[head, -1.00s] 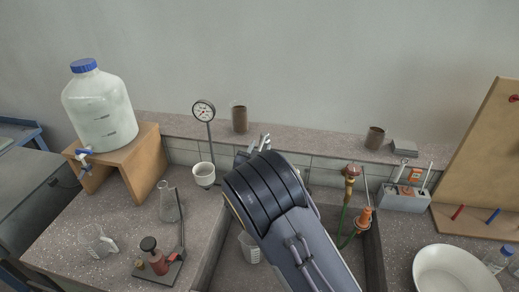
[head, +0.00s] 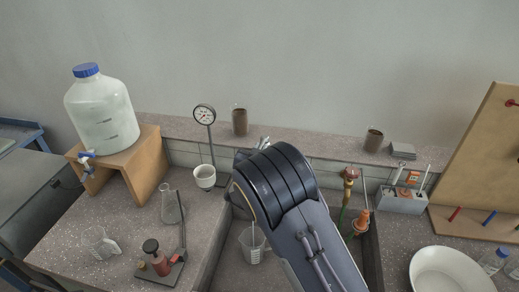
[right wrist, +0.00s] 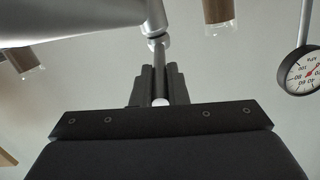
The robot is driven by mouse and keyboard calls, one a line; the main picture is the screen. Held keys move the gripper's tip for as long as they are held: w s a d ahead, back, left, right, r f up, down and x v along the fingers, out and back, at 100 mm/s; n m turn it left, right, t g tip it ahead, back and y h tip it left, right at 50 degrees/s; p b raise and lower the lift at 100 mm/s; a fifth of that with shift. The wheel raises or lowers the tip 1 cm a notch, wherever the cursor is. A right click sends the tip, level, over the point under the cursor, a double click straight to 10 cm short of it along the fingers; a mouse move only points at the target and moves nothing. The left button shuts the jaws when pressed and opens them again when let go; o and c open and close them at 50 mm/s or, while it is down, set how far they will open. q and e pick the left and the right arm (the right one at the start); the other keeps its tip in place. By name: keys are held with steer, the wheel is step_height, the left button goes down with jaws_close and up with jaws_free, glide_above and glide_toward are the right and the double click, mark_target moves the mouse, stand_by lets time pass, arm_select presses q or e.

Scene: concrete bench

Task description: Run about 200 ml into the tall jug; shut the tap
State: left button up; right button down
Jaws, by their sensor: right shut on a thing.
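A clear jug with pale graduations (head: 252,248) stands in the sink, left of my right arm. A thin pale upright line shows at its mouth; I cannot tell if it is running water. Its fill level is unclear. My right gripper (right wrist: 158,90) is shut on a slim metal part of the tap (right wrist: 157,48), seen in the right wrist view with a thicker grey pipe above. In the head view my right arm hides the gripper and most of the tap. My left gripper is not in view.
A large water bottle with a blue cap (head: 102,112) and spigot stands on a wooden stand (head: 138,165). A flask (head: 171,206), a small beaker (head: 101,243) and a burner stand (head: 165,266) occupy the left bench. A white bowl (head: 450,272) is at right.

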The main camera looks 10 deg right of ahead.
steer(key=c, duration=1.4)
jaws_free()
steer(key=shift+c, duration=0.2)
steer(key=b+v, duration=0.2)
steer(key=v, duration=0.4)
steer(key=shift+s+a, duration=0.2)
steer(key=shift+s, duration=0.15)
steer(key=shift+s+a+r, duration=0.1)
steer(key=shift+s+a, duration=0.1)
steer(key=shift+s, duration=0.25)
